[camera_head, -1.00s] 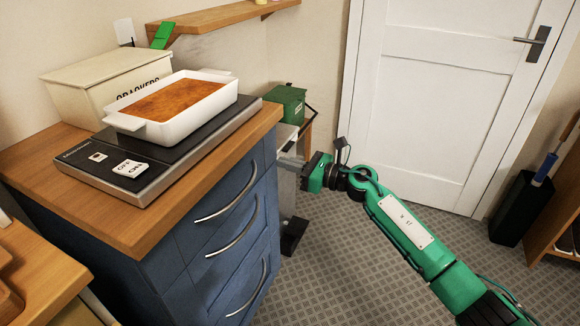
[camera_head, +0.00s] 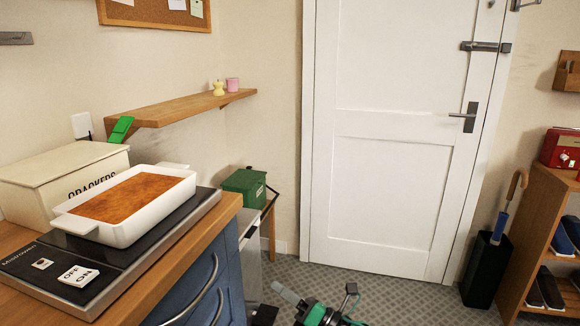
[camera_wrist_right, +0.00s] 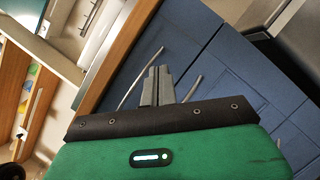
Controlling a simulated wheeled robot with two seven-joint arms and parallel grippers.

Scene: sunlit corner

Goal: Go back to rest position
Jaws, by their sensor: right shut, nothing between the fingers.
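My right gripper (camera_head: 280,289) shows at the bottom edge of the head view, low over the patterned floor and to the right of the blue drawer cabinet (camera_head: 231,268). Most of its green arm is cut off by the lower edge. In the right wrist view the two grey fingers of the gripper (camera_wrist_right: 157,74) are together with nothing between them. The blue drawer fronts (camera_wrist_right: 207,52) and their metal handles lie beyond the fingers. My left gripper is in neither view.
A white dish (camera_head: 123,230) with a browned filling stands on the dark warming plate (camera_head: 36,270), next to the crackers box (camera_head: 40,185). A green box (camera_head: 244,187), a white door (camera_head: 385,180), an umbrella stand (camera_head: 484,270) and a shoe rack (camera_head: 520,245) stand beyond. Floor before the door is clear.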

